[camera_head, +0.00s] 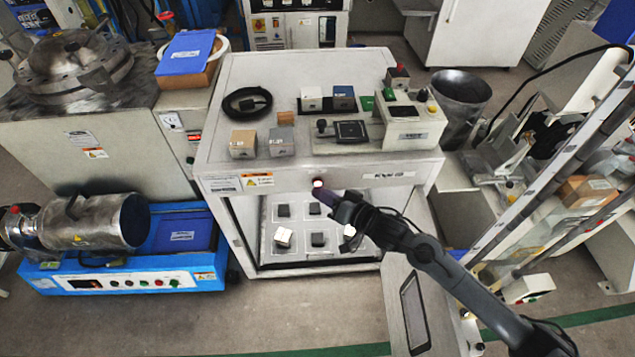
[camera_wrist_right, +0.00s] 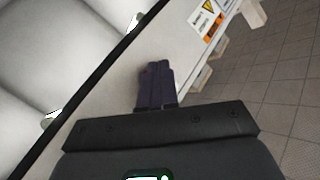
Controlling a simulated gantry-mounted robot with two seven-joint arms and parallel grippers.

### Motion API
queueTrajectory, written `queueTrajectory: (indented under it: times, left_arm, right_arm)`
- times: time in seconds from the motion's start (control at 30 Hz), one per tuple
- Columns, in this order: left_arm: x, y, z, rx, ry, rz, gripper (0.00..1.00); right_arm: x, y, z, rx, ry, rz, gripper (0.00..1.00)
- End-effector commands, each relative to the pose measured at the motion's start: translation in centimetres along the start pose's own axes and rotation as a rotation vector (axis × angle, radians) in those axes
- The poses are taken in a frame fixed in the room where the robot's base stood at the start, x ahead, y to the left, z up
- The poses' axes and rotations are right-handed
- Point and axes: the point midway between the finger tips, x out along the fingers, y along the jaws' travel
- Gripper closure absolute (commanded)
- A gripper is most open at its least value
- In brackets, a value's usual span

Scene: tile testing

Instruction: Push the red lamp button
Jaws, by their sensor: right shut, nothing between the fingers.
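The red lamp button (camera_head: 318,183) is on the front edge panel of the white test cabinet (camera_head: 222,165) and shows a bright, whitish-red glow in the head view. My right gripper (camera_head: 317,194) comes in from the lower right, with its fingertips right at or just below the button. I cannot tell whether they touch it. In the right wrist view the two dark purple fingers (camera_wrist_right: 158,68) are pressed together with nothing between them, near the light panel. The button does not show in that view. My left gripper is in neither view.
The cabinet top holds several blocks, a black ring (camera_head: 247,102) and a small control box (camera_head: 411,128). Below the panel is an open bay with a tray (camera_head: 268,208) of small blocks. A blue machine (camera_head: 130,283) stands at left. Floor in front is clear.

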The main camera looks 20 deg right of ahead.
Motion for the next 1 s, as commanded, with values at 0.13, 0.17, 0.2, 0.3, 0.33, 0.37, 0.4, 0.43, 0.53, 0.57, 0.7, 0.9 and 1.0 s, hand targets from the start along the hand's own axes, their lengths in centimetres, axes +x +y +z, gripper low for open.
queueTrajectory:
  times: [0.13,0.17,0.2,0.3,0.33,0.37,0.4,0.43,0.53,0.57,0.7,0.9,1.0]
  left_arm:
    - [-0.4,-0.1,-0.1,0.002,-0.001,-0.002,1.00]
    - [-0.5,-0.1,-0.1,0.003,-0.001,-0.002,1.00]
    - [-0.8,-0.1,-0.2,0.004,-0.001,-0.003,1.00]
    - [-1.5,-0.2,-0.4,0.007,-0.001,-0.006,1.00]
    - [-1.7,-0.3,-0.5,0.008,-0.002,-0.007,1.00]
    - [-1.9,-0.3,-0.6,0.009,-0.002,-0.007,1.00]
    - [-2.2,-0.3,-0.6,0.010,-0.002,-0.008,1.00]
    - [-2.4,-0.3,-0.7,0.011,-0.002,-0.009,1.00]
    - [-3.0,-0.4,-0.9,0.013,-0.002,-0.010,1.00]
    - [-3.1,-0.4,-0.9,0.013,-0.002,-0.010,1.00]
    - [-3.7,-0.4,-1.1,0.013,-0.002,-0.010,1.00]
    - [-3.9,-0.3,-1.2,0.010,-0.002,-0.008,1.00]
    - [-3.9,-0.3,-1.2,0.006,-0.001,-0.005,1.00]
  right_arm:
    - [-0.3,-0.3,0.2,0.001,-0.002,0.000,1.00]
    - [-0.4,-0.4,0.2,0.001,-0.002,-0.001,1.00]
    - [-0.6,-0.6,0.3,0.001,-0.003,-0.001,1.00]
    - [-1.3,-1.1,0.8,0.002,-0.003,0.000,1.00]
    - [-1.5,-1.3,0.9,0.002,-0.003,0.000,1.00]
    - [-1.7,-1.4,1.1,0.003,-0.003,0.000,1.00]
    - [-2.0,-1.7,1.2,0.002,-0.003,0.000,1.00]
    - [-2.2,-1.8,1.4,0.002,-0.003,0.000,1.00]
    - [-2.9,-2.3,1.9,0.003,-0.002,0.000,1.00]
    - [-3.1,-2.4,2.1,0.003,-0.003,-0.001,1.00]
    - [-3.8,-2.9,2.7,0.002,-0.001,-0.001,1.00]
    - [-4.2,-3.1,3.0,0.000,0.000,-0.001,1.00]
    - [-4.2,-3.1,3.1,0.000,0.000,-0.001,1.00]
